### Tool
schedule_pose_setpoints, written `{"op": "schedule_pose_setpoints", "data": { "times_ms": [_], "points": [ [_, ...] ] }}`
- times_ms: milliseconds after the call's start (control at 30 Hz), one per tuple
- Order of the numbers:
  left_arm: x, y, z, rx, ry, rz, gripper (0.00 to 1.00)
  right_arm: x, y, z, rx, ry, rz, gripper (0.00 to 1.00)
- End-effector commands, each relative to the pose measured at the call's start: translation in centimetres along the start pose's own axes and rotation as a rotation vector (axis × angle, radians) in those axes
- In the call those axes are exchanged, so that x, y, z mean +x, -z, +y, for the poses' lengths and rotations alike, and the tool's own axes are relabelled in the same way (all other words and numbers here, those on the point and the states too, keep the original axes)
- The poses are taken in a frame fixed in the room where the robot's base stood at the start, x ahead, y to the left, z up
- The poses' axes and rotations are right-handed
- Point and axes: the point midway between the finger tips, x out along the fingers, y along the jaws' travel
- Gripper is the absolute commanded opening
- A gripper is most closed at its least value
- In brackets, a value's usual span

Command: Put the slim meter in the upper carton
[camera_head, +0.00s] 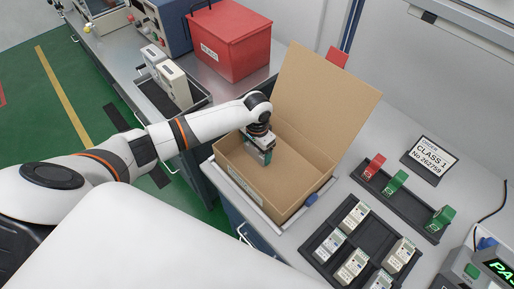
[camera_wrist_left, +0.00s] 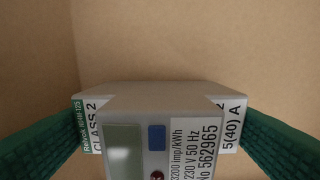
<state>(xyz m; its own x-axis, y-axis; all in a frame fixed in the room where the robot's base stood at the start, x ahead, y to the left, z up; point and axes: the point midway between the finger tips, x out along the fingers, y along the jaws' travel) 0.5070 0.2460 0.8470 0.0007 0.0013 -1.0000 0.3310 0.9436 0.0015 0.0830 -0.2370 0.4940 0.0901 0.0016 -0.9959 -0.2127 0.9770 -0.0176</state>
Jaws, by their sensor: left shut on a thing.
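An open brown carton (camera_head: 232,178) stands on the bench with its lid raised at the back. My left gripper (camera_head: 261,154) reaches down into it, near its far left part. In the left wrist view its green fingers are shut on the sides of a pale grey meter (camera_wrist_left: 150,97), with brown cardboard behind it. The meter's face shows a small display, a blue square and the labels CLASS 2 and 5(40) A. Its lower part is out of frame, so I cannot tell if it touches the carton floor. My right gripper is out of view.
A black tray (camera_head: 327,228) with several meters sits right of the carton. Behind it are a rack (camera_head: 402,205) with red and green blocks and a CLASS 1 order sign (camera_head: 430,160). A red box (camera_head: 229,38) and two pale units (camera_head: 172,84) stand at the back left.

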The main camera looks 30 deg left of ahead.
Motion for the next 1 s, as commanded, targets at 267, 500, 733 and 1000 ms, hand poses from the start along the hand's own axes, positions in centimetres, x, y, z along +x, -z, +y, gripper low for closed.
{"op": "schedule_pose_setpoints", "data": {
  "times_ms": [267, 500, 733, 1000],
  "points": [
    [0.3, 0.0, 0.0, 0.0, 0.0, 0.0, 0.95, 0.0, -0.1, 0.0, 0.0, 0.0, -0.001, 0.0],
    [0.2, 0.0, 0.0, -0.001, 0.0, 0.0, 1.0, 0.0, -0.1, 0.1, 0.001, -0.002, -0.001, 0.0],
    [-1.9, -0.1, 0.1, -0.002, -0.001, -0.004, 1.0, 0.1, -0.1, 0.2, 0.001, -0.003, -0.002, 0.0],
    [-7.7, -0.2, 0.1, 0.0, 0.0, -0.005, 1.0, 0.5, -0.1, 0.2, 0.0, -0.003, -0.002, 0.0]
  ]
}}
